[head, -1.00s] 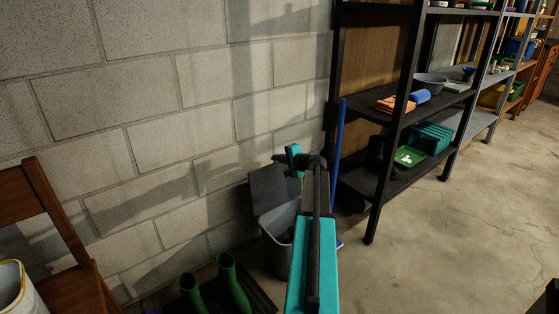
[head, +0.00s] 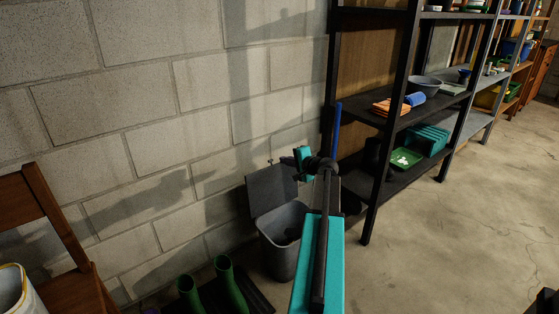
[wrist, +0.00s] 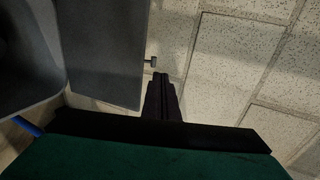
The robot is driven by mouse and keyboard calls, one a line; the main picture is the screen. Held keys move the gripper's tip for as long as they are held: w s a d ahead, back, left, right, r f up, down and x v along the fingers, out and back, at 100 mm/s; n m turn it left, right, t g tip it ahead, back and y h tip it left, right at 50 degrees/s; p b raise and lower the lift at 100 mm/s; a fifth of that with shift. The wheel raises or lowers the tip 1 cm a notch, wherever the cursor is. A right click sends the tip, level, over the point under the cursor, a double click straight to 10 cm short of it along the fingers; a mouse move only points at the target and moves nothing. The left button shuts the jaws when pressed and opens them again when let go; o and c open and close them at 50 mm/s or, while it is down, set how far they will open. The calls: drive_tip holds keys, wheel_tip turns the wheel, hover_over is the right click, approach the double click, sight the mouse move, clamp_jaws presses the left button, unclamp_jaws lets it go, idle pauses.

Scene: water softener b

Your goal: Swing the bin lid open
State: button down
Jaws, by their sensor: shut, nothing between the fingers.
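The grey bin (head: 282,246) stands on the floor by the block wall. Its flat lid (head: 268,192) is swung up, standing steeply at the wall side, and the bin's mouth is uncovered. In the wrist view the lid (wrist: 103,50) is a grey panel with a small knob (wrist: 151,62) on its edge, and the bin (wrist: 25,65) shows at left. My gripper (wrist: 160,77) is shut and empty, with its tips close to the knob and lid edge; contact cannot be told. In the head view my gripper (head: 287,161) is beside the lid's upper right, its fingers pointing left.
A black shelf unit (head: 376,195) stands close to the bin's right, with a blue pole (head: 336,128) at its near side. Green boots (head: 228,285) on a dark mat are at the bin's front left. A wooden chair (head: 45,215) is farther left. Open floor lies at right.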

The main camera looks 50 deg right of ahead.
drive_tip(key=shift+r+p+v, duration=0.2)
drive_tip(key=shift+p+v, duration=0.1)
drive_tip(key=shift+v, duration=1.2)
drive_tip(key=shift+r+p+v, duration=0.15)
drive_tip(key=shift+p+v, duration=0.15)
drive_tip(key=shift+v, duration=1.15)
drive_tip(key=shift+w+a, duration=0.1)
drive_tip(key=shift+w, duration=0.1)
